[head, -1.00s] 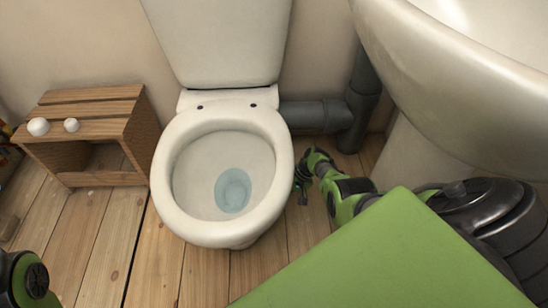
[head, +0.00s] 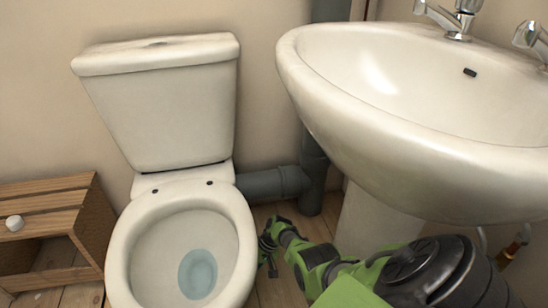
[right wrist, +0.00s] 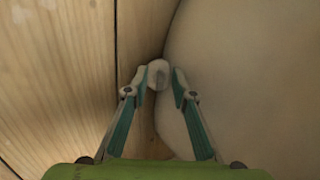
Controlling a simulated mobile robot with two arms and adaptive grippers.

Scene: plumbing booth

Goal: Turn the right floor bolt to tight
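In the right wrist view, a small pale rounded bolt head (right wrist: 158,74) sits at the foot of the toilet, where its base meets the wooden floor. My right gripper (right wrist: 163,79) has its two fingers on either side of it. The fingertips are apart, and a narrow gap seems to show on the right side. In the head view, my right gripper (head: 268,250) is low beside the right side of the toilet bowl (head: 186,262); the bolt is hidden there. My left gripper is out of view.
A wooden crate (head: 45,199) with a white cap (head: 14,223) on it stands left of the toilet. A grey waste pipe (head: 275,184) runs behind my right arm. The sink (head: 410,130) overhangs on the right, with its pedestal (head: 375,221) below.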

